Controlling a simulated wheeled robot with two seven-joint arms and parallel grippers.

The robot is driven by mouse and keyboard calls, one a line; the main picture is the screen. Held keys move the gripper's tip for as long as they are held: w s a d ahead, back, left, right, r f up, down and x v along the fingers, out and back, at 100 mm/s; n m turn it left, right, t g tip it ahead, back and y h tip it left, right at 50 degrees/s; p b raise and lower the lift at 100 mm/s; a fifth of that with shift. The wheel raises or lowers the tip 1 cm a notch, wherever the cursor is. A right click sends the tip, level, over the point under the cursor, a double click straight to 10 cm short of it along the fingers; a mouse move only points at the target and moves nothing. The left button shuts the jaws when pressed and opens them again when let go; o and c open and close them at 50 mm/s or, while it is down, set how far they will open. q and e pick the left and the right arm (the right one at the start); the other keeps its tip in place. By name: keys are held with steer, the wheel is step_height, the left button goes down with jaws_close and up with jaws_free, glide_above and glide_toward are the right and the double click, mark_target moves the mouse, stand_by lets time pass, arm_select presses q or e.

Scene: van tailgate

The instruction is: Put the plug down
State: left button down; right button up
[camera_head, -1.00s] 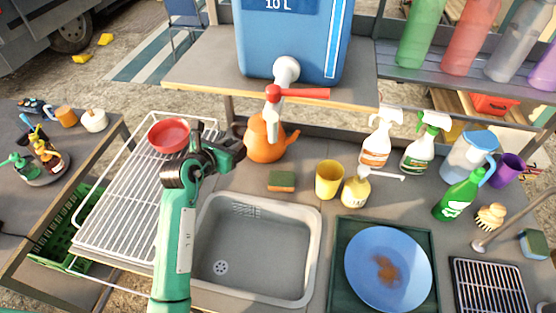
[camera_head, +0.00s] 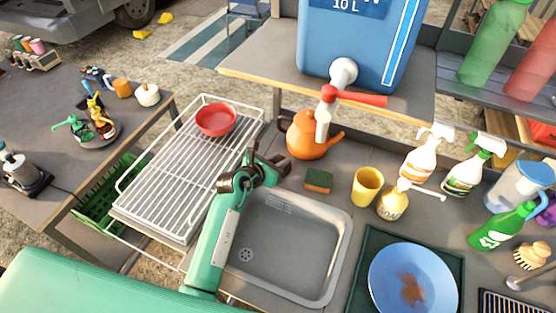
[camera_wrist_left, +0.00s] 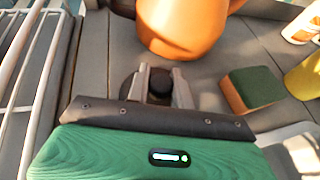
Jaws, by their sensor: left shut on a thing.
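My left gripper (camera_head: 283,167) is over the grey counter strip between the wire rack, the orange kettle and the back left corner of the sink (camera_head: 347,250). In the left wrist view the gripper (camera_wrist_left: 160,80) is shut on the black round plug (camera_wrist_left: 160,84), whose knob shows between the two metal fingers. A dark round shape spreads around the fingertips, close to the counter. Whether the plug touches the counter I cannot tell. In the head view the gripper hides the plug. The sink is empty, with its drain (camera_head: 246,255) uncovered. My right gripper is not in view.
The orange kettle (camera_head: 308,143) stands just behind the gripper, under the red tap (camera_head: 355,99). A sponge (camera_head: 318,181), yellow cup (camera_head: 367,186) and soap bottle (camera_head: 392,203) stand to the right. A red bowl (camera_head: 216,119) sits on the wire rack (camera_head: 180,180).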

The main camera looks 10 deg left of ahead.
arm_select(q)
steer(key=shift+f, duration=0.1)
steer(key=c, duration=1.2)
jaws_free()
steer(key=shift+s+a+r, duration=0.15)
steer(key=shift+s+r, duration=0.1)
steer(key=shift+s, duration=0.1)
steer(key=b+v, duration=0.1)
steer(key=v, duration=1)
steer(key=shift+s+a+f, duration=0.1)
steer(key=shift+s, duration=0.05)
